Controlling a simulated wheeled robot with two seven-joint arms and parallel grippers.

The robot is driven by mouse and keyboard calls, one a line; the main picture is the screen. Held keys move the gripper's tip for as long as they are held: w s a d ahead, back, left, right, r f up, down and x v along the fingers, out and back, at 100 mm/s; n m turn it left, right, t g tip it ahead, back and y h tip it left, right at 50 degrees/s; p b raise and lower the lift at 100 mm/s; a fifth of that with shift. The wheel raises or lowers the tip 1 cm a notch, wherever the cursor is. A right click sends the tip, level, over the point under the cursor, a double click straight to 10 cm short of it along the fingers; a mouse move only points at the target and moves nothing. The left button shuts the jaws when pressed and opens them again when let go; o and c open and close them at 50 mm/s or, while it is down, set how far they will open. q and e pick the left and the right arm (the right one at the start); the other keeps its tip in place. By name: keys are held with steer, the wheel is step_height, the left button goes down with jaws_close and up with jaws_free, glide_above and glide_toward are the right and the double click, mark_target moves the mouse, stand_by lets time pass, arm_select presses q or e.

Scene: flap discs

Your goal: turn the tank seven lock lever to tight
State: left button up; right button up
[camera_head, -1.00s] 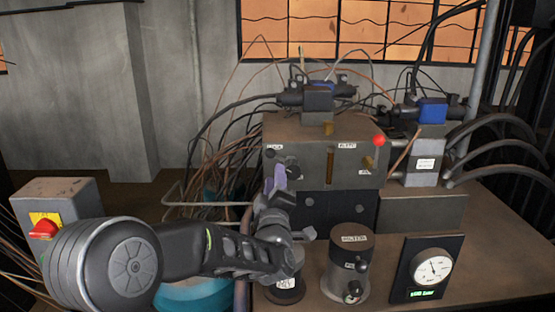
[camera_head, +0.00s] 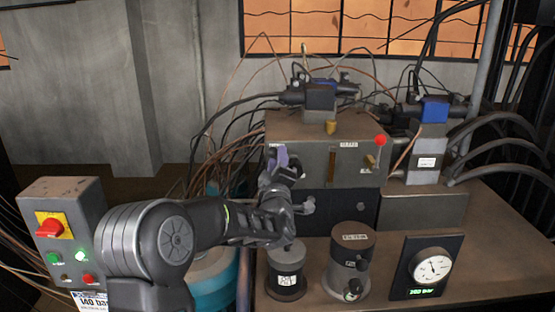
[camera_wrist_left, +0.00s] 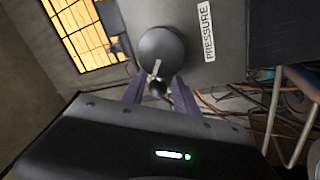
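My left gripper (camera_head: 278,158) is at the left of the front of the grey valve block (camera_head: 313,140), its purple fingertips near the PRESSURE label. In the left wrist view, a round dark knob (camera_wrist_left: 162,48) with a pale pin stands beside that label (camera_wrist_left: 207,32). In the head view the gripper hides this knob. I cannot read any tank seven marking, so I cannot tell which part is the lock lever. My right gripper is not in view.
A dial gauge (camera_head: 432,268) is at the right. A control box (camera_head: 70,205) with a red switch stands left. Cables crowd behind.

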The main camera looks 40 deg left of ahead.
arm_select(q)
steer(key=shift+c, duration=0.5)
jaws_close()
stand_by(0.8)
